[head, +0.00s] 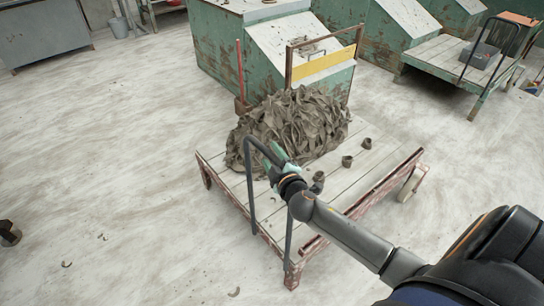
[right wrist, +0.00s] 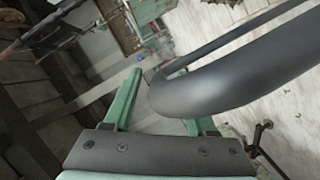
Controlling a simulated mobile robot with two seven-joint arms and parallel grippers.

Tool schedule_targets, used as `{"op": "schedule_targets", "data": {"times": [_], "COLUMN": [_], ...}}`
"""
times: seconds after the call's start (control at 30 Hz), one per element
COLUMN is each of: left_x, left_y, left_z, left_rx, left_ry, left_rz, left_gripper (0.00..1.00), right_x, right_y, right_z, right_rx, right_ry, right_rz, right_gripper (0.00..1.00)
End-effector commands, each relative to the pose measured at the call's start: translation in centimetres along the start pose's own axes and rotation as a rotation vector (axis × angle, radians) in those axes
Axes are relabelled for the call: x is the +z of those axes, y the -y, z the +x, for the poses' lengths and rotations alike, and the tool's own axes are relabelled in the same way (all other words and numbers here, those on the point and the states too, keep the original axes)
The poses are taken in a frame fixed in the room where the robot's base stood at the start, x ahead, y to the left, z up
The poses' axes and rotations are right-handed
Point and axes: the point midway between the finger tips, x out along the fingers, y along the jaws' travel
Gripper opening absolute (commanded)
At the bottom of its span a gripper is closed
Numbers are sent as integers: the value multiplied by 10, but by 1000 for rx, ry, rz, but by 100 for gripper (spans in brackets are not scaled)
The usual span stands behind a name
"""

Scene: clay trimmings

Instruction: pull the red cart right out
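The red cart is a low flatbed with a worn red frame (head: 355,212) and a pale plank deck (head: 232,184). A heap of grey-brown clay trimmings (head: 290,130) covers its far part. Its dark tubular handle (head: 249,190) rises at the near left end; the bent bar also looms large in the right wrist view (right wrist: 225,75). My right gripper (head: 275,158) is at the top of the handle. Its green fingers (right wrist: 158,85) stand apart in the wrist view, and the bar hides part of one. I cannot tell whether they touch it. My left gripper is not identifiable.
Green bins (head: 215,45) stand behind the cart, with an upright brown frame with a yellow panel (head: 322,63) close to the heap. Another flatbed cart (head: 450,58) stands at back right. The floor left and in front is mostly clear. A dark object (head: 9,234) shows at the left edge.

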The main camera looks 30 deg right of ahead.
Motion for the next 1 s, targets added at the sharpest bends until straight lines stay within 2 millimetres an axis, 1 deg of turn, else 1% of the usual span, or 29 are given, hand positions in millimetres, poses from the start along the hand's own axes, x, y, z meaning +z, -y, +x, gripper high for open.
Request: {"op": "schedule_targets", "data": {"times": [0.03,0.07,0.5,1.0], "left_x": [0,0,0,0], "left_y": [0,0,0,0], "left_z": [0,0,0,0], "left_rx": [0,0,0,-1], "left_ry": [0,0,-1,-1], "left_rz": [0,0,0,1], "left_gripper": [50,50,50,50], "right_x": [0,0,0,0], "right_y": [0,0,0,1], "right_z": [0,0,0,-1], "right_rx": [0,0,-1,-1], "right_ry": [0,0,0,1], "right_rz": [0,0,0,0], "right_gripper": [52,49,0,0]}}
